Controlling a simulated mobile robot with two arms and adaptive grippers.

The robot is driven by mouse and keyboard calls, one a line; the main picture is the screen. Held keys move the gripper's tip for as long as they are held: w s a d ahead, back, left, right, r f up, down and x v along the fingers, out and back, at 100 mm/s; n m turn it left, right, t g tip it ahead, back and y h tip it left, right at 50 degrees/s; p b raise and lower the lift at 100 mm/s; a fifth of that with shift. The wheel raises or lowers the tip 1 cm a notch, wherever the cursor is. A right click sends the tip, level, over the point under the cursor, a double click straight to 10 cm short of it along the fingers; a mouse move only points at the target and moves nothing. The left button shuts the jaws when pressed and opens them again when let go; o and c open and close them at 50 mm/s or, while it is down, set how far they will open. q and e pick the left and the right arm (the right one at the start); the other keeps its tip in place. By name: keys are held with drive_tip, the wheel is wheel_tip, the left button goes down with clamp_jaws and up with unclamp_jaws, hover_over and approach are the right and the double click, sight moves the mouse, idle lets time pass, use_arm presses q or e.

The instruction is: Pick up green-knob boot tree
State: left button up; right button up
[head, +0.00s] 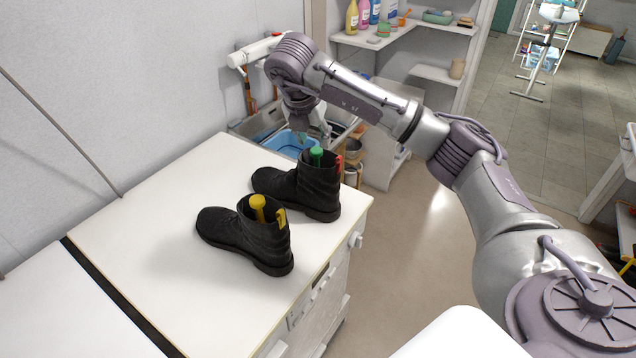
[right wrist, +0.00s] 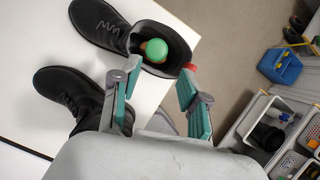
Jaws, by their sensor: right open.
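The green-knob boot tree (head: 316,154) stands in the farther black boot (head: 292,188), with only its knob and a bit of stem showing above the opening. In the right wrist view the green knob (right wrist: 157,50) sits inside the boot's opening, beyond and between my fingers. My right gripper (head: 318,136) is open and empty, close above the knob and apart from it. A yellow-knob boot tree (head: 257,204) stands in the nearer black boot (head: 240,240). My left gripper is not in view.
Both boots stand on a white counter (head: 150,270), whose left part is clear. Behind it are a sink with a blue basin (head: 290,143) and shelves with bottles (head: 364,14). Open floor (head: 400,240) lies to the right.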

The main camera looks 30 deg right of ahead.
sight(316, 150)
drive_tip(key=shift+w+d+f, duration=0.2)
drive_tip(key=shift+w+f, duration=0.05)
drive_tip(key=shift+f, duration=0.3)
drive_tip(key=shift+w+f, duration=0.2)
drive_tip(key=shift+f, duration=0.1)
drive_tip(key=p+x, duration=0.2)
drive_tip(key=shift+w+d+f+p, duration=0.1)
drive_tip(key=shift+w+d+p, duration=0.15)
drive_tip(key=shift+p, duration=0.1)
drive_tip(key=shift+x, duration=1.2)
drive_tip(key=shift+f, duration=0.25)
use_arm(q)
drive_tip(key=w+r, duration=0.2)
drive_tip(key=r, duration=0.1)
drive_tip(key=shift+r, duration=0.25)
use_arm(e)
clamp_jaws()
